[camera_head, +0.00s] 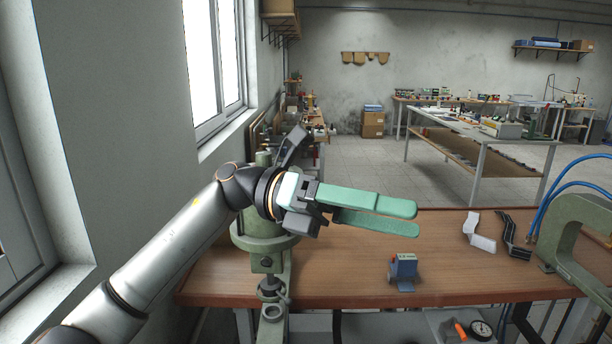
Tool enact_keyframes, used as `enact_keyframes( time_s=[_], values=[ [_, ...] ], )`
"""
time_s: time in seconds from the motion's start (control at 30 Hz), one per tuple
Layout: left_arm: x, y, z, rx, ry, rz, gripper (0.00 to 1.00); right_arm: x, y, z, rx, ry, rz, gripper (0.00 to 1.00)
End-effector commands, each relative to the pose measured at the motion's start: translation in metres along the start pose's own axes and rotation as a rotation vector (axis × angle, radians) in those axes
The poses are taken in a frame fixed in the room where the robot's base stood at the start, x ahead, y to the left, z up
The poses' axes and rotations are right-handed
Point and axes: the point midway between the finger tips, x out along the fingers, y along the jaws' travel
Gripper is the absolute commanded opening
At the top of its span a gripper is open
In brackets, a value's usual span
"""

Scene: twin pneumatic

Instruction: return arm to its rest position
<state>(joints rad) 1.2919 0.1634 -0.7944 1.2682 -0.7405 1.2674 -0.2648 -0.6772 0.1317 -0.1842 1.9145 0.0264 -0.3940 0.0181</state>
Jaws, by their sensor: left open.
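My left arm comes in from the lower left. My left gripper (416,217) is raised above the left part of the wooden workbench (340,268), with its two green fingers pointing right. The fingers are a little apart and nothing shows between them. Behind the gripper and wrist stands a green machine (262,243) at the bench's left end, partly hidden by my arm. My right gripper is not in view.
A small blue block-like device (404,268) stands on the bench below the gripper. A white bracket (479,232) and a black one (514,238) lie to the right. A green C-shaped frame (575,240) with blue hoses stands at the right edge.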

Motion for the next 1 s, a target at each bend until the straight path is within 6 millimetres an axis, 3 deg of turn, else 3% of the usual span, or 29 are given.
enact_keyframes(
  time_s=[0.17, 0.37, 0.57, 0.77, 0.87, 1.0],
  values=[
    [-0.018, 0.032, -0.005, -0.228, -0.348, -0.164, 0.95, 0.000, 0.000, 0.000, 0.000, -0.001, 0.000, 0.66],
    [-0.062, 0.080, -0.024, -0.511, -0.738, -0.293, 0.95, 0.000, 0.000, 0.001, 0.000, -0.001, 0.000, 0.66],
    [-0.118, 0.141, -0.078, -0.826, -1.128, -0.378, 0.95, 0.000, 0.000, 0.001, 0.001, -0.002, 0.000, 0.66],
    [-0.167, 0.201, -0.175, -1.157, -1.513, -0.414, 0.95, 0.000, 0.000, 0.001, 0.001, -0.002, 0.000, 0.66],
    [-0.184, 0.223, -0.240, -1.329, -1.702, -0.414, 0.95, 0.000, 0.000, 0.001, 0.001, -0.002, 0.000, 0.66],
    [-0.198, 0.240, -0.342, -1.570, -1.963, -0.393, 0.95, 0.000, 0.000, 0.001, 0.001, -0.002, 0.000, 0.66]
  ],
)
